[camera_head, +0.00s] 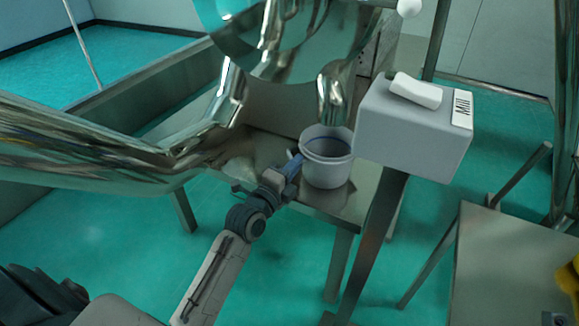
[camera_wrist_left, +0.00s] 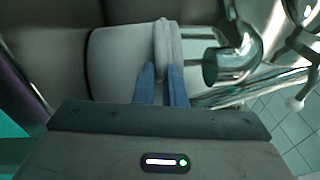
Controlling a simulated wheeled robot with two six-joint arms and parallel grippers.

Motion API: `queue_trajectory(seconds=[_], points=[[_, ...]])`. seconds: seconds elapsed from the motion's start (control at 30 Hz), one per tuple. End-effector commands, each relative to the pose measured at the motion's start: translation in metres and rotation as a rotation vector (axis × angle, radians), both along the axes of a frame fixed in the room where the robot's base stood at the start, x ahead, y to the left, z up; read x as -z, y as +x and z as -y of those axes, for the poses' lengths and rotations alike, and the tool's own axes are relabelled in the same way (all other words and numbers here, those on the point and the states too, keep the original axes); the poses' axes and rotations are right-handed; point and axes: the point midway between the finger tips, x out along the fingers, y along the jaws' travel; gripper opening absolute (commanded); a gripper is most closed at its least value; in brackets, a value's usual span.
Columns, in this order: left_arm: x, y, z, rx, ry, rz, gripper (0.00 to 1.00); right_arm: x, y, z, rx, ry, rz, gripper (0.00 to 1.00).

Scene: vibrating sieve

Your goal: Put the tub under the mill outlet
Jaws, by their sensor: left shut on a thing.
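The tub (camera_head: 326,172) is a white-grey open bucket, upright on or just above a small steel table. In the left wrist view the tub (camera_wrist_left: 115,62) lies sideways in the picture. My left gripper (camera_head: 297,163) is shut on the tub's rim at its left side; its blue fingers (camera_wrist_left: 162,84) pinch the rim in the left wrist view. The shiny mill outlet pipe (camera_head: 331,98) comes down just above the tub's far rim, and its bent end (camera_wrist_left: 232,62) shows near the tub's mouth. I cannot tell whether the tub's base touches the table. My right gripper is not in view.
The small steel table (camera_head: 345,202) has little bare room around the tub. A grey box labelled Mill (camera_head: 412,135) on a post stands close at the right. Large shiny pipework (camera_head: 80,145) crosses the left. Another table (camera_head: 505,265) stands at the lower right.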

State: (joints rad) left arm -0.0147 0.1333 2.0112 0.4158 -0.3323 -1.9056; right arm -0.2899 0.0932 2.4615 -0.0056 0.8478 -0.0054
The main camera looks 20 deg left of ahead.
Motion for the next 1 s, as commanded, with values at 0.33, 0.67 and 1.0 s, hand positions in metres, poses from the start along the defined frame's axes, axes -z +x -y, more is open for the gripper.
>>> queue_trajectory(seconds=[0.33, 0.67, 1.0], points=[[0.003, -0.001, 0.001, 0.001, 0.001, 0.001, 0.0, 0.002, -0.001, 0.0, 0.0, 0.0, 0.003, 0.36], [0.003, -0.001, 0.001, 0.001, 0.001, 0.0, 0.32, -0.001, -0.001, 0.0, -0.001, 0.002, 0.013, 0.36], [0.003, -0.017, -0.001, 0.0, 0.003, -0.003, 0.32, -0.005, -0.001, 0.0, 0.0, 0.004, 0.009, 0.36]])
